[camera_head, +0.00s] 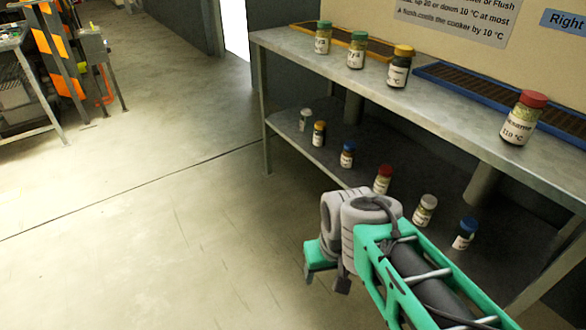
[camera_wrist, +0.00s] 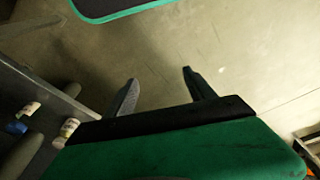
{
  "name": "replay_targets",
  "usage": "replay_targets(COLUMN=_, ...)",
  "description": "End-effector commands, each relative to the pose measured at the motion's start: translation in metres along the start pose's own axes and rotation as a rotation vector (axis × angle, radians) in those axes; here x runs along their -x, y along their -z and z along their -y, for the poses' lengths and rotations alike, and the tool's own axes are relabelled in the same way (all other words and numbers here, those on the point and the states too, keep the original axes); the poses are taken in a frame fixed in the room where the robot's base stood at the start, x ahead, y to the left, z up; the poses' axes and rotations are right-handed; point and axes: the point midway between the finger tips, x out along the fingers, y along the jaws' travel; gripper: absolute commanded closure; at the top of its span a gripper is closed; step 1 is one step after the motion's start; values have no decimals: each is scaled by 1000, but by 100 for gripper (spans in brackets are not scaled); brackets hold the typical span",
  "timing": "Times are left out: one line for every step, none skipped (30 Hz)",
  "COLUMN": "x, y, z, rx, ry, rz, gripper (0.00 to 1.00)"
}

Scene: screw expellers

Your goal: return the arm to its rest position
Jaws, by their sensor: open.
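My arm, green and grey, reaches in from the lower right in the head view, in front of the metal shelf bench. My gripper (camera_head: 325,282) hangs at its end over the bare floor, left of the bench and apart from it. In the wrist view my gripper (camera_wrist: 160,92) shows two dark fingers spread apart with only floor between them. The gripper is open and empty.
The bench top (camera_head: 450,110) holds several labelled jars, such as a red-lidded jar (camera_head: 523,117), and trays. Its lower shelf (camera_head: 290,122) holds several more. Clear floor (camera_head: 150,220) lies left; a cluttered stand (camera_head: 95,50) is further back.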

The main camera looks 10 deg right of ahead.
Motion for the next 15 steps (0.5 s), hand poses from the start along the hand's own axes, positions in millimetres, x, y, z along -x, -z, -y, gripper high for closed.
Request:
replay_targets(x=37, y=9, z=0, rx=-2, ry=0, rz=-5, gripper=36)
replay_targets(x=52, y=12, z=-1, rx=-3, ry=0, rz=-8, gripper=36)
replay_targets(x=73, y=17, z=-1, rx=-5, ry=0, rz=-12, gripper=36)
replay_targets(x=90, y=22, z=-2, rx=-7, ry=0, rz=-15, gripper=36)
replay_targets(x=106, y=26, z=-2, rx=-9, ry=-1, rz=-18, gripper=36)
replay_targets(x=129, y=31, z=-2, rx=-10, ry=-1, rz=-22, gripper=36)
replay_targets(x=145, y=34, z=-2, rx=-11, ry=-1, rz=-25, gripper=36)
replay_targets(x=161, y=38, z=-3, rx=-12, ry=-1, rz=-29, gripper=36)
replay_targets(x=182, y=43, z=-3, rx=-13, ry=-1, rz=-33, gripper=36)
replay_targets(x=197, y=47, z=-3, rx=-14, ry=-2, rz=-36, gripper=36)
replay_targets(x=213, y=50, z=-4, rx=-15, ry=-2, rz=-40, gripper=36)
replay_targets(x=234, y=55, z=-4, rx=-16, ry=-2, rz=-44, gripper=36)
replay_targets(x=249, y=59, z=-4, rx=-17, ry=-2, rz=-48, gripper=36)
replay_targets(x=265, y=62, z=-4, rx=-18, ry=-3, rz=-51, gripper=36)
replay_targets(x=286, y=68, z=-5, rx=-20, ry=-3, rz=-56, gripper=36)
